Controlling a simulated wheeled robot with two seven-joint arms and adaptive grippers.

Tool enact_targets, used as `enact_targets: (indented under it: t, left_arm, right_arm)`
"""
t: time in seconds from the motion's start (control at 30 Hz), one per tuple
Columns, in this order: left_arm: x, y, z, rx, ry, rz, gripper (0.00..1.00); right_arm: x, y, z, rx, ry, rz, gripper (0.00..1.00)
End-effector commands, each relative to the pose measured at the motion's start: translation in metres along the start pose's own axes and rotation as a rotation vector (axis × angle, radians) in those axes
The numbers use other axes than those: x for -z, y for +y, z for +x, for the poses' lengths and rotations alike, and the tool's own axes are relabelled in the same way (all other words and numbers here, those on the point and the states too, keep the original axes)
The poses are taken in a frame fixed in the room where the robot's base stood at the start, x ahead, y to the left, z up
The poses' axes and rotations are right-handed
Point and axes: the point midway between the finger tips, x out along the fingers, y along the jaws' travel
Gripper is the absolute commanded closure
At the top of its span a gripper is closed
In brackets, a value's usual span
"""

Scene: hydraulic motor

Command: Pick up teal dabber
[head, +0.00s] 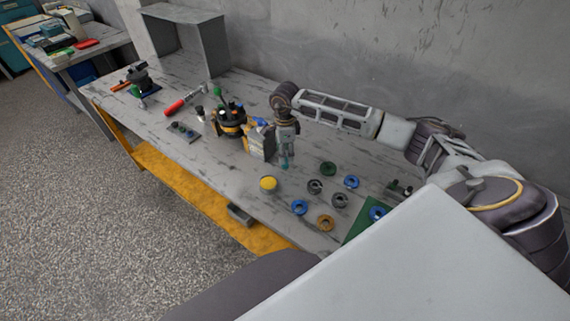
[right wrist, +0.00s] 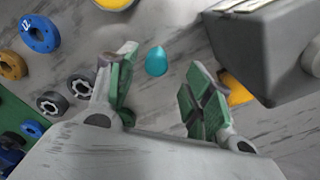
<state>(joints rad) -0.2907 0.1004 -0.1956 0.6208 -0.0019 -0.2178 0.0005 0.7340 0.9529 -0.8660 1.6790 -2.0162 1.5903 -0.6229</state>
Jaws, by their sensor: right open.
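The teal dabber (head: 285,162) stands on the grey worktable below my right gripper (head: 287,148). In the right wrist view the teal dabber (right wrist: 156,61) shows as a small rounded teal top, just beyond the gap between the green-padded fingers. My right gripper (right wrist: 160,82) is open, one finger to each side of the dabber in that view. No contact with the dabber shows. My left gripper is not in view.
A grey box-shaped block (head: 262,143) stands close beside the dabber; it also shows in the right wrist view (right wrist: 255,45). A yellow round piece (head: 268,184) and several coloured rings (head: 299,207) lie nearby. A black-and-yellow motor assembly (head: 231,120) stands behind to the left.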

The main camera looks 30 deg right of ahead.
Motion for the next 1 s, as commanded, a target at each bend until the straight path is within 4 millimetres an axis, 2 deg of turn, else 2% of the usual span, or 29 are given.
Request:
enact_targets:
  t: [0.27,0.7,1.0]
  left_arm:
    - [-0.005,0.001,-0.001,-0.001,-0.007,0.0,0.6]
    - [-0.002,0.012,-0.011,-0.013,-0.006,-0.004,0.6]
    - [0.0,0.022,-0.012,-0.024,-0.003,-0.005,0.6]
  right_arm:
    - [0.0,0.001,0.003,-0.001,0.0,0.0,0.49]
    - [0.0,0.005,0.044,-0.001,0.0,0.0,0.49]
    - [0.0,0.005,0.052,0.0,0.0,0.0,0.49]
